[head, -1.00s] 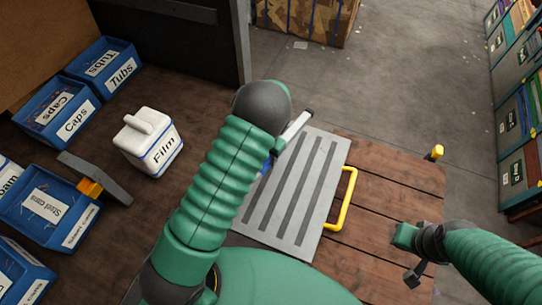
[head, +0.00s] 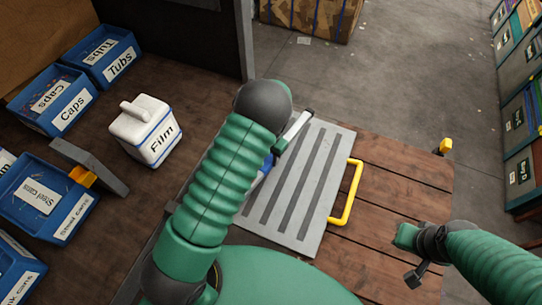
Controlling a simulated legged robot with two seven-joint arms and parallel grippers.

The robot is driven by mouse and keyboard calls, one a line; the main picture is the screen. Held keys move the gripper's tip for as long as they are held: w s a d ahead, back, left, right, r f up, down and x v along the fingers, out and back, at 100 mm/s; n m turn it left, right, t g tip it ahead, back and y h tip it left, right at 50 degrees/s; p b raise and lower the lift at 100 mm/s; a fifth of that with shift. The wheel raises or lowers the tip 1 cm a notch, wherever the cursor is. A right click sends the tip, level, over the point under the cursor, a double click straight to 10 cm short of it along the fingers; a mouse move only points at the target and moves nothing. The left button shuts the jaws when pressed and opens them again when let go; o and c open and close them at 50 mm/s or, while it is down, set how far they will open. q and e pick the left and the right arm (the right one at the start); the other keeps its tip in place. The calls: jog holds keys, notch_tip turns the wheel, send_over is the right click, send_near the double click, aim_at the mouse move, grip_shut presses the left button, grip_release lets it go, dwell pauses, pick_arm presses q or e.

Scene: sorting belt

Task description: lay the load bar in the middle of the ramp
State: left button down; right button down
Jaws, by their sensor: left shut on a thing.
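The ramp (head: 318,214) is a grey plate with dark lengthwise strips, lying at the left part of a wooden platform. The load bar (head: 296,128) shows as a pale bar with a dark end, slanting past the ramp's far left corner. A blue part (head: 268,162) shows lower along the same line. My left gripper (head: 276,150) is shut on the bar, mostly hidden behind my green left arm. The bar's lower end is hidden, and I cannot tell its height over the ramp. My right gripper (head: 414,276) is over the platform's right side, away from the ramp; its jaw opening is unclear.
A yellow handle (head: 350,193) stands along the ramp's right edge. The wooden platform (head: 385,190) is bare right of it, with a yellow post (head: 444,147) at its corner. A white Film container (head: 146,130) and blue labelled bins (head: 53,102) stand at left.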

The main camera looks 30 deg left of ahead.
pick_arm(q)
jog(key=shift+w+d, duration=0.1)
jog(key=shift+d, duration=0.1)
jog(key=shift+d+f+b, duration=0.1)
jog(key=shift+f+b, duration=0.1)
jog(key=shift+b, duration=0.1)
jog(key=shift+f, duration=0.2)
jog(key=shift+a+f+b, duration=0.2)
jog(key=shift+f+b, duration=0.1)
jog(key=shift+f, duration=0.05)
jog(key=shift+d+f+b, duration=0.1)
jog(key=shift+f+b, duration=0.35)
jog(key=shift+f, duration=0.2)
jog(key=shift+f+b, duration=0.95)
jog(key=shift+f, duration=0.5)
jog(key=c, duration=1.3)
grip_release()
jog(key=o, duration=0.4)
jog(key=shift+r, duration=0.1)
